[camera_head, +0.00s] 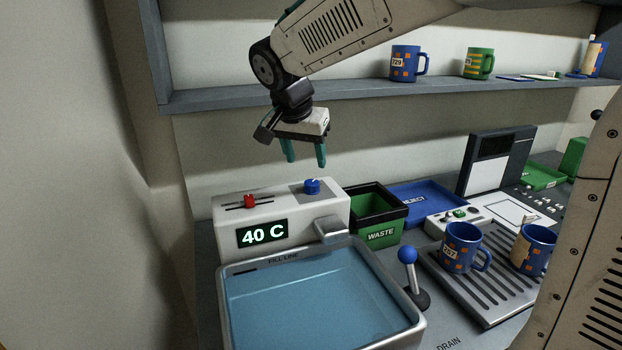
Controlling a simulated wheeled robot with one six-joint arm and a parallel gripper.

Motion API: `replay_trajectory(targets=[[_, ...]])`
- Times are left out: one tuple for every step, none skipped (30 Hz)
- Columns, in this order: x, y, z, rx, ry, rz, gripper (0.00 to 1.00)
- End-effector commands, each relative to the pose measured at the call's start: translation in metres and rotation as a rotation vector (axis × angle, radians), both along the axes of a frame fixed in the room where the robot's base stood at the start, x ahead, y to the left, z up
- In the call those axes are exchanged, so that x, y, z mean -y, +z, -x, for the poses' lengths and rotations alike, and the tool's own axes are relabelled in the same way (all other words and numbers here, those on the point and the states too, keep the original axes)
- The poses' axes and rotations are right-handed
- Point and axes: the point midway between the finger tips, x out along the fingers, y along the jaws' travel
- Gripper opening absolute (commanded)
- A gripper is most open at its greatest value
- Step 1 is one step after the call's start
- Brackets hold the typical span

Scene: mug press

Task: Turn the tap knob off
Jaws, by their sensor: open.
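The blue tap knob (312,186) sits on top of the white tap unit (230,222), toward its right end. A red slider (250,201) is on the unit's left, and its front display reads 40 C. The grey spout (331,229) sticks out over the basin (222,290), which holds blue water near the fill line. I cannot make out a stream below the spout. My gripper (305,160) is open and empty, pointing down with teal fingers. It hangs above the knob, slightly to its left in the picture, and apart from it.
A green waste bin (380,236) with a black rim stands right of the tap unit. A blue-topped lever (408,256) rises beside the basin. Blue mugs (461,248) stand on the drain rack (480,303). A shelf (350,88) with mugs runs behind my arm.

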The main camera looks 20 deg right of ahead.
Motion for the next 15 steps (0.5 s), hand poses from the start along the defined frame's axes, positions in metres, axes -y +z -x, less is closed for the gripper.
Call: replay_trajectory(targets=[[0.001, -0.002, 0.0, 0.002, -0.011, -0.003, 0.54], [0.001, -0.004, -0.001, 0.003, -0.015, -0.004, 0.54], [0.003, -0.008, -0.002, 0.003, -0.017, -0.005, 0.54], [0.004, -0.011, -0.003, 0.003, -0.017, -0.006, 0.54], [0.005, -0.015, -0.004, 0.002, -0.017, -0.005, 0.54], [0.007, -0.022, -0.006, 0.0, -0.017, -0.005, 0.54], [0.008, -0.027, -0.007, 0.0, -0.016, -0.004, 0.54], [0.01, -0.032, -0.008, -0.001, -0.016, -0.004, 0.54], [0.012, -0.037, -0.01, 0.0, -0.017, -0.005, 0.54], [0.014, -0.042, -0.011, 0.0, -0.017, -0.004, 0.54], [0.015, -0.046, -0.013, 0.0, -0.018, -0.004, 0.54], [0.017, -0.052, -0.014, 0.0, -0.017, -0.004, 0.54], [0.018, -0.056, -0.015, 0.0, -0.017, -0.004, 0.54], [0.019, -0.059, -0.016, 0.0, -0.017, -0.004, 0.54], [0.02, -0.063, -0.018, 0.001, -0.017, -0.004, 0.54]])
